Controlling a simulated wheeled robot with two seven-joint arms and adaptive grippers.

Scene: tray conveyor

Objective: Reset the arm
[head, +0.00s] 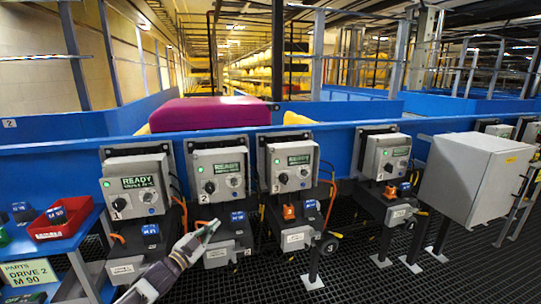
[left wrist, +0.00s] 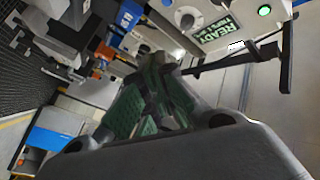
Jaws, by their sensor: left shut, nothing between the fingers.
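My left arm comes in from the bottom left of the head view. Its gripper (head: 211,228) is shut and empty, in front of the lower part of station 2 (head: 218,170). In the left wrist view the dark gripper fingers (left wrist: 155,95) are together, with green pads showing. A control box with a READY display (left wrist: 215,22) is beyond them at the top right. My right gripper is not in view.
Stations 1 (head: 138,183), 3 (head: 291,168) and another farther right (head: 386,157) line the blue conveyor wall. A blue shelf at the left holds a red bin (head: 58,219). A grey cabinet (head: 465,178) stands at the right. Dark grating floor is open in front.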

